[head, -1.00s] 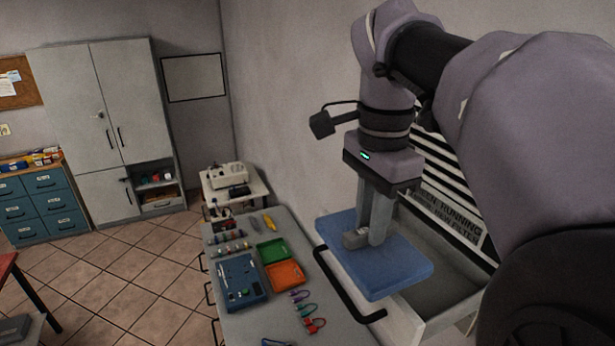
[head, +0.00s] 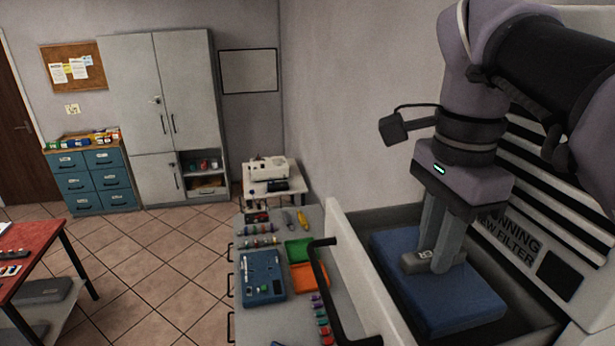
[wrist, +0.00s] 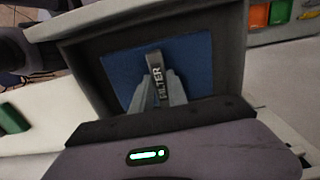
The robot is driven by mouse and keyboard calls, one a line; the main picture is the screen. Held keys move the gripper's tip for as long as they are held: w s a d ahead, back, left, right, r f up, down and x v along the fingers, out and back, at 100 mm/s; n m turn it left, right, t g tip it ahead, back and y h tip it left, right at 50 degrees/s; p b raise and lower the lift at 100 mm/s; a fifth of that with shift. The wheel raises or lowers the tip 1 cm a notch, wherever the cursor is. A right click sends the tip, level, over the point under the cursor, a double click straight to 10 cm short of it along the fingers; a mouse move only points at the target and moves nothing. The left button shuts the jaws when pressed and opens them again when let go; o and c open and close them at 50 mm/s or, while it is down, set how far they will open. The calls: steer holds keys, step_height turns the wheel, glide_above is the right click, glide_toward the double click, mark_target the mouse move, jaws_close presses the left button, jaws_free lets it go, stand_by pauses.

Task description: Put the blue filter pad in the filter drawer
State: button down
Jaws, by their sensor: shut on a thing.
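The blue filter pad (head: 462,304) is a flat square block with a grey tab on top. It lies flat within the walls of the open filter drawer (head: 362,275); whether it rests on the drawer floor I cannot tell. My gripper (head: 434,262) is shut on the pad's tab from above. In the wrist view the pad (wrist: 195,62) also shows inside the dark drawer, with the tab (wrist: 158,80) marked "FILTER" between my fingers. My gripper hides part of the pad.
A dark handle (head: 328,290) sits on the drawer's front wall. The bench left of it holds a blue tray (head: 263,275), green and orange trays (head: 299,250) and coloured cables (head: 321,318). A slatted panel with a label (head: 508,238) rises on the right.

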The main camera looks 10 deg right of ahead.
mark_target(430, 254)
steer(key=shift+w+d, duration=0.15)
steer(key=shift+d, duration=0.35)
steer(key=c, duration=1.4)
jaws_free()
steer(key=shift+a+r, duration=0.1)
steer(key=shift+a, duration=0.2)
steer(key=shift+c, duration=0.2)
steer(key=shift+o, duration=0.7)
steer(key=shift+s+a+r, duration=0.1)
steer(key=shift+s+a, duration=0.1)
steer(key=shift+a, duration=0.25)
steer(key=shift+s+a, duration=0.2)
steer(key=shift+a, duration=0.25)
steer(key=shift+d, duration=0.15)
steer(key=shift+w+d+r+p, duration=0.25)
steer(key=shift+d+r+p, duration=0.1)
steer(key=shift+d+r, duration=0.25)
step_height(430, 254, up, 11)
steer(key=p, duration=0.5)
steer(key=shift+a+f, duration=0.15)
steer(key=shift+a, duration=0.15)
steer(key=shift+s+a, duration=0.1)
